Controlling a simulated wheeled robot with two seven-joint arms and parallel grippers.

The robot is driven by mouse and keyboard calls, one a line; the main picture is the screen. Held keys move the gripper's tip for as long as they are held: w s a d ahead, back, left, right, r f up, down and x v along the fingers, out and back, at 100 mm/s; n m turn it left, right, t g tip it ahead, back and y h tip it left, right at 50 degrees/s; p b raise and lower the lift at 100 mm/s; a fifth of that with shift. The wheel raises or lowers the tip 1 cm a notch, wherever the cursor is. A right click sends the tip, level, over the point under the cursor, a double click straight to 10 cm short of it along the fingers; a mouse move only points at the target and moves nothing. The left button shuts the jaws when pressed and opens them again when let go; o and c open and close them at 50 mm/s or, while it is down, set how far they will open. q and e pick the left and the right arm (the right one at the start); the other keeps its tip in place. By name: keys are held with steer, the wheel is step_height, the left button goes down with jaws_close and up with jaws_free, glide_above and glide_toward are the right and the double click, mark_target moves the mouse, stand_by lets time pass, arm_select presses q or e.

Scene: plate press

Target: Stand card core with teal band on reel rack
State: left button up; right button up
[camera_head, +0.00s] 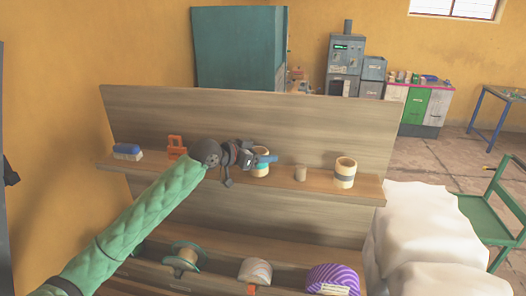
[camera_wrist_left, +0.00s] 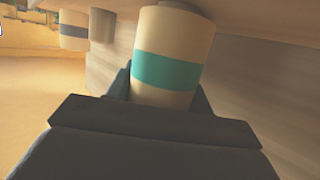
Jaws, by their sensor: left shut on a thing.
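The card core with the teal band (camera_head: 261,169) is a cream cylinder, upright at the upper shelf of the wooden reel rack (camera_head: 320,115). My left gripper (camera_head: 262,160) is shut around it from the left, and a finger hides part of it. In the left wrist view the core (camera_wrist_left: 172,70) sits between the fingers (camera_wrist_left: 165,92), its teal band clear of them. That view looks inverted, with the shelf board along the top. I cannot tell whether the core touches the shelf. My right gripper is not in view.
A cream core with a grey band (camera_head: 345,173) and a small brownish cup (camera_head: 300,173) stand to the right on the shelf. An orange item (camera_head: 176,147) and a blue-topped block (camera_head: 127,152) are left. Reels, including a purple striped one (camera_head: 333,280), sit below.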

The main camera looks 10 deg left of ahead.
arm_select(q)
steer(key=shift+f, duration=0.25)
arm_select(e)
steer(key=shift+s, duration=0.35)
arm_select(q)
steer(key=shift+f, duration=0.2)
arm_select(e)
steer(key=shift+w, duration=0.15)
arm_select(q)
steer(key=o, duration=0.7)
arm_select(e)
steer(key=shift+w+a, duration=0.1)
arm_select(q)
steer(key=shift+r, duration=0.2)
steer(key=shift+s+a+b, duration=0.4)
steer(key=shift+a+b, duration=0.1)
steer(key=b+v, duration=0.4)
steer(key=v, duration=0.5)
steer(key=shift+s+a+r, duration=0.2)
steer(key=shift+s+r, duration=0.05)
steer(key=shift+s, duration=0.05)
steer(key=shift+s+a+r+b, duration=0.25)
steer(key=shift+s+a+b, duration=0.05)
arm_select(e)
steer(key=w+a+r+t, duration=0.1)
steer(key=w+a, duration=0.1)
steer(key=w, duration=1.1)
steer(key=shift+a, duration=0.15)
